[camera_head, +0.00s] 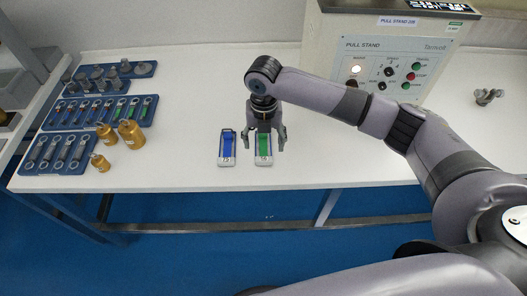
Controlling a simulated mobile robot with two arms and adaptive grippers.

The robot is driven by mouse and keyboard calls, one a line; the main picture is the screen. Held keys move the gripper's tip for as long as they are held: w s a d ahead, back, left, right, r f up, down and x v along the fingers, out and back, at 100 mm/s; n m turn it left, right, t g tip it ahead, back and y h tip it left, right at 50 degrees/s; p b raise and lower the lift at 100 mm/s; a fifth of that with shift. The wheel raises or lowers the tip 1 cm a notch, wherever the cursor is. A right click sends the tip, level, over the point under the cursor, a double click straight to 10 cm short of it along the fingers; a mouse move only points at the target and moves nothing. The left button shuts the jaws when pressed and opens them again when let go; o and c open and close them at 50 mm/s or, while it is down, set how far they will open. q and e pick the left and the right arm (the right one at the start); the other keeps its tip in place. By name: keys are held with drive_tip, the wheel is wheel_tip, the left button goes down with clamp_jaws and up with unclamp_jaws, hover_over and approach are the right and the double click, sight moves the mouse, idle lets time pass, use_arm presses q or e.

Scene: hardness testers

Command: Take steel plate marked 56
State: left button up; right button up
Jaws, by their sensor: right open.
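No plate with a readable 56 shows. Two small light-framed pieces lie side by side near the table's front edge, one with a blue middle (227,147) and one with a green middle (264,159). Each has a small mark at its front end, too small to read surely. My right gripper (264,146) points down over the green piece, fingers open on either side of it. I cannot tell if they touch it. The gripper hides the back end of that piece. My left gripper is not in view.
Blue trays (85,168) with metal parts stand at the left of the white table (190,105). Several brass weights (131,134) stand beside them. A pull stand box (395,58) stands behind my right arm. A small metal part (488,96) lies at the right.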

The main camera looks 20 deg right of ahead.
sight(264, 156)
drive_tip(key=shift+s+a+f+p, duration=0.1)
drive_tip(key=shift+f+p, duration=0.1)
drive_tip(key=shift+f, duration=0.8)
drive_tip(key=shift+s+d+f+p, duration=0.1)
drive_tip(key=shift+f+p, duration=0.1)
drive_tip(key=shift+f, duration=0.75)
drive_tip(key=shift+s+a+f+p, duration=0.1)
drive_tip(key=shift+f+p, duration=0.1)
drive_tip(key=shift+f, duration=0.8)
drive_tip(key=shift+c, duration=0.3)
drive_tip(key=shift+w+r, duration=0.1)
drive_tip(key=c, duration=1.4)
